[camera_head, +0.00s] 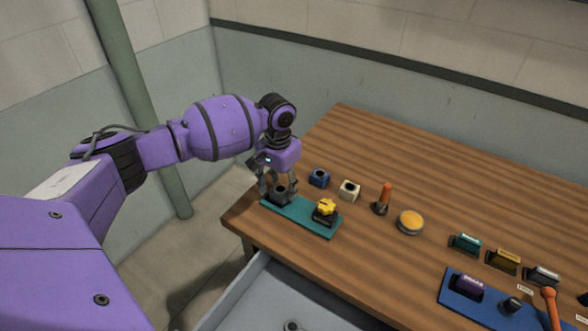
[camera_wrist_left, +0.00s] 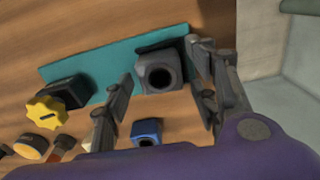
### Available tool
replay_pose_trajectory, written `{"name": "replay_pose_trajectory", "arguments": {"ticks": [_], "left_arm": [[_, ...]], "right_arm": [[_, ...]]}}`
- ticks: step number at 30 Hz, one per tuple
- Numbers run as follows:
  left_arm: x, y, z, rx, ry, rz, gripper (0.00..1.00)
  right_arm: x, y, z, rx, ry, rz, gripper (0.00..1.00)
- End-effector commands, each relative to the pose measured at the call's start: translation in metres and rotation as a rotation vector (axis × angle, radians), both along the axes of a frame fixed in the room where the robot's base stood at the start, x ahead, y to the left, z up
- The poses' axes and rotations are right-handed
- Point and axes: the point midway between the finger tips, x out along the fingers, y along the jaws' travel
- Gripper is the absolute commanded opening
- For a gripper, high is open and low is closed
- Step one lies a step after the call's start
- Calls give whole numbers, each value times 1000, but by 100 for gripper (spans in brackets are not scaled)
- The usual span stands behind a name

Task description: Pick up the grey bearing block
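The grey bearing block (camera_head: 280,194) stands at the left end of a teal plate (camera_head: 301,219) near the table's left edge. In the left wrist view the block (camera_wrist_left: 161,73) shows a round dark bore. My left gripper (camera_head: 277,186) is over that end of the plate, pointing down. In the left wrist view its fingers (camera_wrist_left: 163,95) are apart, one on each side of the block, with small gaps showing. The gripper looks open, and the block still rests at the plate. My right gripper is in neither view.
A yellow knob (camera_head: 326,207) on a black base sits on the plate's other end. Behind are a blue block (camera_head: 319,178), a cream block (camera_head: 349,190), an orange-handled lever (camera_head: 384,197) and an orange button (camera_head: 410,221). An open grey drawer (camera_head: 257,295) juts out in front.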

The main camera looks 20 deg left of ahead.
Motion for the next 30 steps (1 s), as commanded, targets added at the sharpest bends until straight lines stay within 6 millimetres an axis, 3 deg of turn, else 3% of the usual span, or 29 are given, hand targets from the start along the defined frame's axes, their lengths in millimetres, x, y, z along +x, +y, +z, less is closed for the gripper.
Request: {"name": "replay_pose_trajectory", "arguments": {"ticks": [1, 11, 22, 30], "left_arm": [[0, 0, -1, 0, 1, 0, 43], [0, 0, 0, 0, 1, 0, 0], [1, 0, 6, 0, -2, 1, 0], [-4, 1, 40, 1, -3, -1, 0]], "right_arm": [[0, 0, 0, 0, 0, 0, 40], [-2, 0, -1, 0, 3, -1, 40], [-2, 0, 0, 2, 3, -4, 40], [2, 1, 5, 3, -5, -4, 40]]}}
